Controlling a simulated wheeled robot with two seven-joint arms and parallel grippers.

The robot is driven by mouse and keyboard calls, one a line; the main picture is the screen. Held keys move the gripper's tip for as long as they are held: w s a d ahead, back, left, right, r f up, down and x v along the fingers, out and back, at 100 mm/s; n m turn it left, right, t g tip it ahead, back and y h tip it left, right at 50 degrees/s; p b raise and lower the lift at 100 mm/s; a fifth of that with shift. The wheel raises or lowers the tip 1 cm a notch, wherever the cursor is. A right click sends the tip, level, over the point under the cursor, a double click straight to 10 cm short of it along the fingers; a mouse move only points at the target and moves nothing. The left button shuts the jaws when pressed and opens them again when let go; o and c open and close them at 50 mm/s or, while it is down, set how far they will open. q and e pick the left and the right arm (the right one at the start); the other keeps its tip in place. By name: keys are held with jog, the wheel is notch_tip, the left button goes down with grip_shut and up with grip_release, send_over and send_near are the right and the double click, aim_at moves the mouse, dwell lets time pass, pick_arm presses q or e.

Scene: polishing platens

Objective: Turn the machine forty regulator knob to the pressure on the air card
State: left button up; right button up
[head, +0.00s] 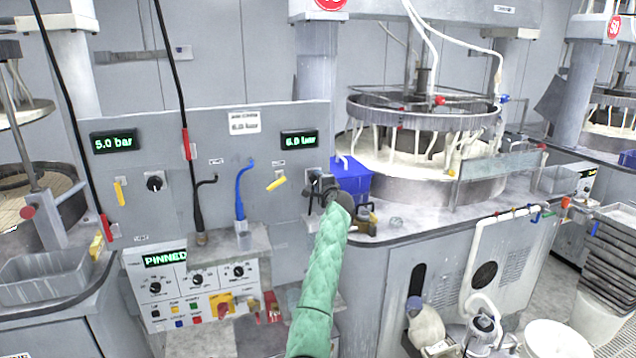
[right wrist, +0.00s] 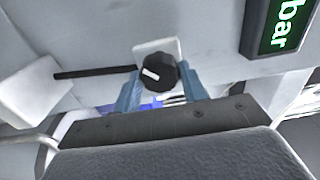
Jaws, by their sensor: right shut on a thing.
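The regulator knob (right wrist: 157,74) is black with a white pointer line and sits on a pale square plate. My right gripper (right wrist: 161,88) has its two blue fingers on either side of the knob and is shut on it. In the head view my right gripper (head: 323,186) is at the right end of the grey panel, and it hides the knob there. The display (head: 299,140) above reads about 6.0 bar. The air card (head: 244,122) is white; its large line looks like 6.0 bar, but the small print is blurred. My left gripper is not in view.
A second knob (head: 155,183) sits under the 5.0 bar display (head: 114,142) at the left. Yellow levers (head: 277,183) and a blue hose (head: 241,190) are on the panel. A blue bin (head: 352,178) stands just right of my right gripper.

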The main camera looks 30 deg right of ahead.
jog(key=o, duration=1)
jog(key=shift+d, duration=0.1)
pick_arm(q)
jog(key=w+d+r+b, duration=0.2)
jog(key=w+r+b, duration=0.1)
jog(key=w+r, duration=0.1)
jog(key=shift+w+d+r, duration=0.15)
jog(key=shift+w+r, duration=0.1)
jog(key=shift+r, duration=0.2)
pick_arm(e)
jog(key=shift+v, duration=3.95)
jog(key=shift+f, duration=0.1)
